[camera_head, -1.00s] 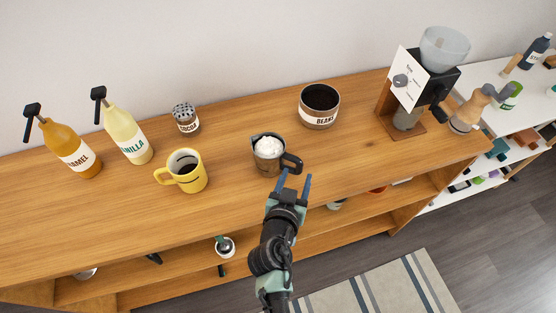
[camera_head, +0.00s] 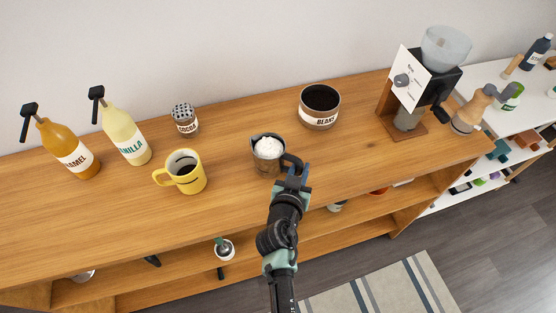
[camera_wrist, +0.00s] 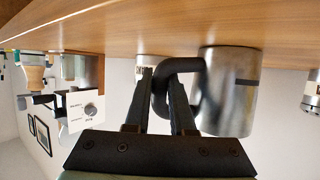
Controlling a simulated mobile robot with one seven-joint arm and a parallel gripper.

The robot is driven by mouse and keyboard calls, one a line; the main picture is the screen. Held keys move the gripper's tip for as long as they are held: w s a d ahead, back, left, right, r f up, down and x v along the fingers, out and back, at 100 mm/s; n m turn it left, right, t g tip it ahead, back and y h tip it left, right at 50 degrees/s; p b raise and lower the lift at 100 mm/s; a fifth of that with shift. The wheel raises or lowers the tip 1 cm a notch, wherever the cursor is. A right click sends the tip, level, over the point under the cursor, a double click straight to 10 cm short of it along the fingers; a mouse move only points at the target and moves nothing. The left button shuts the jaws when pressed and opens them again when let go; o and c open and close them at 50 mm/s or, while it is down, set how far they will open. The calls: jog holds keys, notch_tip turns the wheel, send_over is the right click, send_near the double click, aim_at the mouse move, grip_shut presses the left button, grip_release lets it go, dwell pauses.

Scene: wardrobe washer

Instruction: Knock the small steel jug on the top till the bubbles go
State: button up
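The small steel jug (camera_head: 267,151) stands upright on the wooden top with white foam in it. Its black handle (camera_head: 292,161) points to the right, toward my gripper (camera_head: 297,172). In the wrist view, the steel side of the jug (camera_wrist: 230,90) is close at the right. The fingers of my gripper (camera_wrist: 162,85) reach to the handle, one on each side of it. They look apart, not closed on it, though part of the handle is hidden behind them.
On the wooden top (camera_head: 345,160), a yellow mug (camera_head: 187,178) stands left of the jug and a beans tin (camera_head: 319,108) behind it to the right. A cocoa shaker (camera_head: 184,121), two syrup bottles (camera_head: 68,148) (camera_head: 127,136) and a grinder (camera_head: 415,95) stand further off.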

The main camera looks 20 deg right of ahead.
aim_at(301, 160)
grip_shut()
jog(key=shift+r, duration=0.15)
jog(key=shift+r+p, duration=2.25)
jog(key=shift+r, duration=0.7)
jog(key=shift+c, duration=0.4)
grip_release()
grip_shut()
